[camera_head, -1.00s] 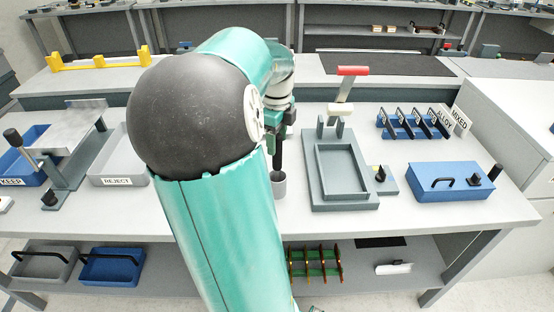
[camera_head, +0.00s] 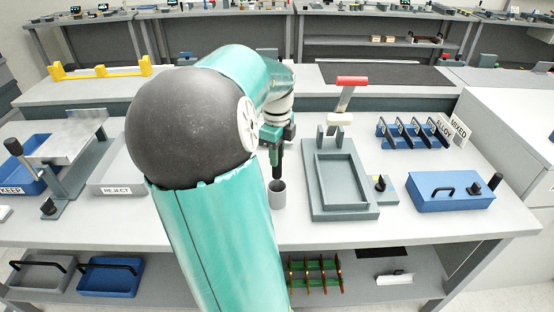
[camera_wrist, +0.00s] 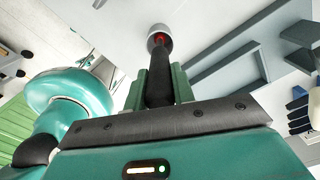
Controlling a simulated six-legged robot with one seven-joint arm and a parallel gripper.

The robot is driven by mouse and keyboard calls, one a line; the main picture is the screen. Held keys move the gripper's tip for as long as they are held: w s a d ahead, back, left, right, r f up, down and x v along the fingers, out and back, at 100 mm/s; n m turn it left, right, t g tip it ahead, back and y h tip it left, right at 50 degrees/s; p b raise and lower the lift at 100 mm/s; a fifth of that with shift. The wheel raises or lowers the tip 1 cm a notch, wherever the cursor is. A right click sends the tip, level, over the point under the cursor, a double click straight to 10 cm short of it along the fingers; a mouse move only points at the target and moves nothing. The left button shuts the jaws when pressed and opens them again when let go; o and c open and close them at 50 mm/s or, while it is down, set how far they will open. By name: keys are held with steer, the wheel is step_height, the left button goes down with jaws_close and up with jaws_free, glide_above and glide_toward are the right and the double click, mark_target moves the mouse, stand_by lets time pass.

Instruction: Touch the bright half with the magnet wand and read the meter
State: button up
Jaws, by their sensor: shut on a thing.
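My gripper (camera_head: 276,150) is shut on a dark, slim rod, the magnet wand (camera_head: 277,170). The wand points down at a small grey cup (camera_head: 277,195) on the bench. In the wrist view the wand (camera_wrist: 160,85) runs from between the green fingers toward the pale cup (camera_wrist: 159,32), with a red part near its far end. The tip is at or inside the cup's mouth; I cannot tell how deep. I cannot make out a bright half or a meter reading in either view.
Right of the cup stands a grey tray fixture (camera_head: 315,190) with a red-handled lever (camera_head: 352,81). Farther right are a blue box (camera_head: 425,201) and a labelled rack (camera_head: 411,134). The reject tray (camera_head: 104,186) and keep tray (camera_head: 30,172) lie left. Bare bench lies in front.

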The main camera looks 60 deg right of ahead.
step_height(320, 180, up, 9)
steer(key=shift+f, duration=0.1)
steer(key=shift+w+r, duration=0.25)
steer(key=shift+r, duration=0.1)
steer(key=shift+w+r, duration=0.15)
steer(key=shift+w, duration=0.2)
steer(key=w+a+r, duration=0.1)
steer(key=w+r, duration=0.2)
steer(key=w, duration=1.7)
steer(key=shift+s+f, duration=0.1)
steer(key=shift+f, duration=3.3)
steer(key=shift+r, duration=0.1)
